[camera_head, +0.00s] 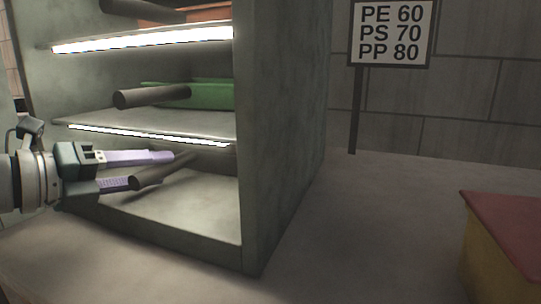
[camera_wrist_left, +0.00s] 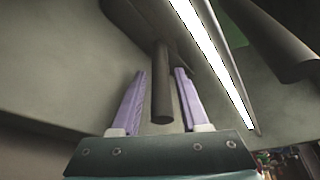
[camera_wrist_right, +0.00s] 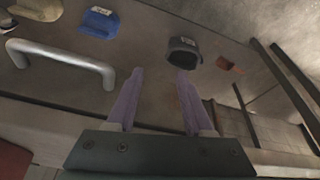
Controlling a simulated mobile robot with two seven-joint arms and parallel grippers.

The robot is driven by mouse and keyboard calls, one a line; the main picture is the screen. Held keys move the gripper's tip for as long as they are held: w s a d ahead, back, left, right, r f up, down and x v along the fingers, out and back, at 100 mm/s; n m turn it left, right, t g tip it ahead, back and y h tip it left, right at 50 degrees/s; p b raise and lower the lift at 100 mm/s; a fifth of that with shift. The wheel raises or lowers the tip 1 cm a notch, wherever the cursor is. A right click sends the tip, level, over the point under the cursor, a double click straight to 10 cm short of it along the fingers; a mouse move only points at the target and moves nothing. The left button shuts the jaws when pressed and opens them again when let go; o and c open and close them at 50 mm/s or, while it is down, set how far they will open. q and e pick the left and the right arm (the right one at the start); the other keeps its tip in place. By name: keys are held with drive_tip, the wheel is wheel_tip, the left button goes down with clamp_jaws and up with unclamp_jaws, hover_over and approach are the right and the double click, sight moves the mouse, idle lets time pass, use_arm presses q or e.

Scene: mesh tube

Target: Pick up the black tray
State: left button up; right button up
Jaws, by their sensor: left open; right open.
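A dark cylindrical handle (camera_head: 160,173), apparently the black tray's, juts out of the lowest compartment of the shelf unit. The tray's flat body is dim and hard to make out behind it. My left gripper (camera_head: 152,169) is at the front of that compartment, open, with the handle between its purple fingers. In the left wrist view the handle (camera_wrist_left: 161,85) stands between the two fingers (camera_wrist_left: 160,72), with a visible gap on each side. My right gripper (camera_wrist_right: 160,71) shows only in its own wrist view, open and empty, away from the shelf.
The grey shelf unit (camera_head: 285,120) has lit boards; a green tray (camera_head: 215,95) with a dark handle sits one level up. A sign (camera_head: 391,35) and a red-topped yellow box (camera_head: 510,235) stand right. The right wrist view shows a metal handle (camera_wrist_right: 62,58) and a dark cup-like thing (camera_wrist_right: 183,52).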

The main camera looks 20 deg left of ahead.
use_arm(q)
drive_tip(key=shift+w+d+f, duration=0.1)
drive_tip(key=shift+w+d, duration=0.1)
drive_tip(key=shift+w, duration=0.25)
clamp_jaws()
idle(1.2)
